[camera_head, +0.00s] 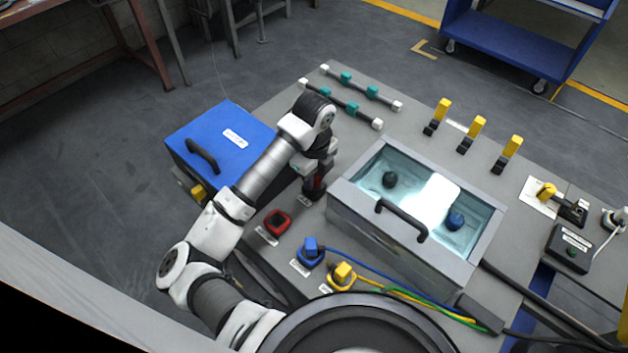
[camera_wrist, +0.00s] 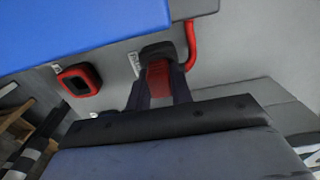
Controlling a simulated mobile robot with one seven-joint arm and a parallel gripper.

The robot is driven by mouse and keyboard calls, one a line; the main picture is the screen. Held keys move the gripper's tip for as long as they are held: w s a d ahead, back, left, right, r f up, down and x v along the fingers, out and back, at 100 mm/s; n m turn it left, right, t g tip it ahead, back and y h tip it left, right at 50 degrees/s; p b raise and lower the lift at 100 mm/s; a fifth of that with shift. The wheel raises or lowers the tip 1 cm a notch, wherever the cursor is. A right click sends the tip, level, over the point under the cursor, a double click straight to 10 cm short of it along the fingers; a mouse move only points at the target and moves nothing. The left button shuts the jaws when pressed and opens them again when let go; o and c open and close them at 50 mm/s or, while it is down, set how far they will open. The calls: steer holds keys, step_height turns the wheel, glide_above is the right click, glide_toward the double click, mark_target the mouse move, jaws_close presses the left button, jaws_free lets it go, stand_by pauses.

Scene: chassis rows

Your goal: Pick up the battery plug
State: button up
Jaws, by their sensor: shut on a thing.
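The battery plug, a red block with a dark end (camera_wrist: 158,78), is between my gripper's fingers (camera_wrist: 160,92) in the wrist view. In the head view the red plug (camera_head: 318,182) shows only in part under my wrist, and my gripper (camera_head: 314,184) is pointed down at the grey bench there. The gripper is shut on the plug. A red cable (camera_wrist: 191,42) runs close beside the plug in the wrist view. I cannot tell whether the plug is seated or lifted clear. An empty-looking red-rimmed dark socket (camera_head: 278,223) lies on the bench nearby; it also shows in the wrist view (camera_wrist: 79,79).
A blue-lidded box (camera_head: 226,150) with a black handle stands left of my gripper. Blue (camera_head: 310,250) and yellow (camera_head: 342,275) plugs with cables sit in front. Yellow-topped connectors (camera_head: 472,132) stand behind.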

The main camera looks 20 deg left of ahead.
jaws_close()
steer(key=shift+r, duration=0.1)
